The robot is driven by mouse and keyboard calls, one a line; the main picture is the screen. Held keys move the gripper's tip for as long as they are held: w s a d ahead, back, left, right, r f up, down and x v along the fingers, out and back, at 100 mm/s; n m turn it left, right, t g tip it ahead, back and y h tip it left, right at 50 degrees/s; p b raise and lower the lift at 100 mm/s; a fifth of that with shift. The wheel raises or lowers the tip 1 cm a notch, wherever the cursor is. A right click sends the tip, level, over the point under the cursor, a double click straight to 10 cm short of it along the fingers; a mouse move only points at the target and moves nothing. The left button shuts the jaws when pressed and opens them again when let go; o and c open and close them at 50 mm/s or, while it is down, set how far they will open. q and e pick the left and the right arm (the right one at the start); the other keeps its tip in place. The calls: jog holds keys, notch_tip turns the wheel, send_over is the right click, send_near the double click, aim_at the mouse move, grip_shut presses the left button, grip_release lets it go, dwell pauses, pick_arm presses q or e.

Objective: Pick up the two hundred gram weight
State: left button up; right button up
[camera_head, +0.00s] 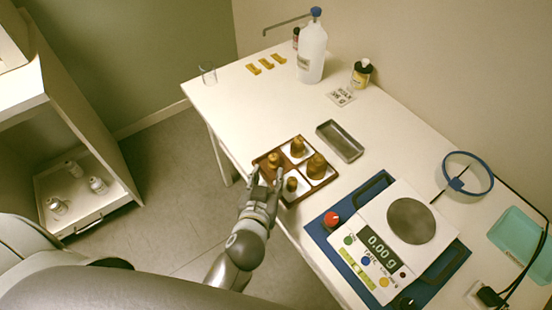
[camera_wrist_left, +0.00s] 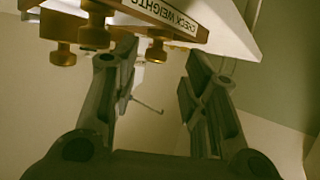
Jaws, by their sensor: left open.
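Several brass knobbed weights of different sizes stand in a brown wooden tray (camera_head: 320,187) with white compartments. The largest weight (camera_head: 316,167) is in the right compartment, a smaller one (camera_head: 297,148) at the back, one (camera_head: 275,161) at the left and the smallest (camera_head: 292,184) at the front. I cannot read which is two hundred grams. My left gripper (camera_head: 267,178) is open and empty at the tray's front-left edge, near the left and front weights. The left wrist view is upside down; a weight (camera_wrist_left: 156,50) shows between the open fingers (camera_wrist_left: 155,78). My right gripper is not in view.
A balance (camera_head: 385,245) reading 0.00 g stands on a blue mat right of the tray. A grey metal dish (camera_head: 340,141) lies behind the tray. A blue ring on a stand (camera_head: 468,172), a teal tray (camera_head: 517,238) and a wash bottle (camera_head: 311,55) stand farther off.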

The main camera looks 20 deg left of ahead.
aim_at(272, 162)
pick_arm(q)
jog(key=x, duration=0.3)
jog(key=shift+w+r+p, duration=0.15)
jog(key=shift+w+p, duration=0.2)
jog(key=shift+w, duration=0.15)
jog(key=x, duration=0.3)
jog(key=shift+w+r+p, duration=0.25)
jog(key=shift+w+p, duration=0.1)
jog(key=shift+p, duration=0.05)
jog(key=shift+w+f, duration=0.25)
jog(key=shift+w, duration=0.15)
jog(key=c, duration=0.9)
jog(key=shift+r, duration=0.1)
grip_shut()
